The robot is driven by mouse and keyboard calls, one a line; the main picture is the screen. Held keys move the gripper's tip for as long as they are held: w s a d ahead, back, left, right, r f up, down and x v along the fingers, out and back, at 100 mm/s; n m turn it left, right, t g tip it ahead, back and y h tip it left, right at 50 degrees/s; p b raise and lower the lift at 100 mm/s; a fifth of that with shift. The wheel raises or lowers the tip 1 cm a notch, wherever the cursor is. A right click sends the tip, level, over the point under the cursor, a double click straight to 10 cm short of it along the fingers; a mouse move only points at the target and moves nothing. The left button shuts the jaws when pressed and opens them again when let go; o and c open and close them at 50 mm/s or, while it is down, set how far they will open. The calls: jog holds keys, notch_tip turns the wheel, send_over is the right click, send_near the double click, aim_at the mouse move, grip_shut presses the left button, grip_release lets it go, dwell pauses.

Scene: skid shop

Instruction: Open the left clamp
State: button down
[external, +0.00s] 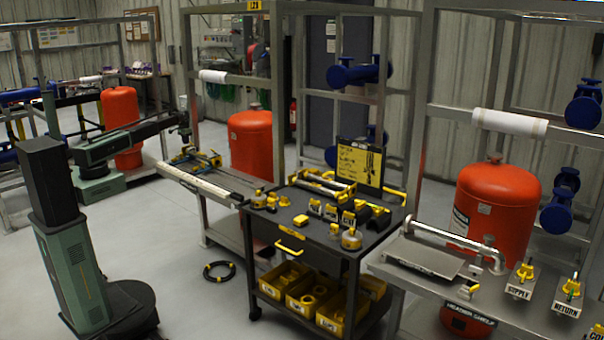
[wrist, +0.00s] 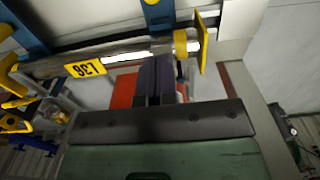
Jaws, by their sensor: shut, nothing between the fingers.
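Blue-and-yellow clamp parts (external: 182,157) sit at the far end of the grey bench in the external view, with another set (external: 212,160) to their right. My gripper (external: 184,134) hangs just above them, pointing down. In the wrist view its dark fingers (wrist: 155,82) are together and empty. A blue clamp part (wrist: 158,14) shows beyond the fingertips, and a yellow piece (wrist: 181,46) is close to their right. Another blue part (wrist: 28,35) is at upper left. Which clamp is the left one, and whether the fingers touch anything, I cannot tell.
A metal bar with a yellow number tag (wrist: 85,69) crosses beyond the fingers. Yellow parts (wrist: 12,80) are at the left edge. The bench (external: 205,186) runs toward a black tool cart (external: 320,241). A red tank (external: 250,136) stands behind it. Open floor (external: 165,240) lies in front.

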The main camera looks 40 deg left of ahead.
jog(key=shift+w+d+r, duration=0.1)
jog(key=shift+w+d, duration=0.05)
jog(key=shift+w, duration=1.15)
jog(key=shift+w+d+r, duration=0.1)
jog(key=shift+w, duration=0.5)
jog(key=shift+w+d+r, duration=0.1)
jog(key=shift+w, duration=0.45)
jog(key=shift+f, duration=0.1)
jog(key=shift+w, duration=0.75)
jog(key=shift+w+d+r, duration=0.1)
jog(key=shift+w+r, duration=0.15)
jog(key=shift+w, duration=0.45)
jog(key=shift+d, duration=0.1)
jog(key=shift+s, duration=0.1)
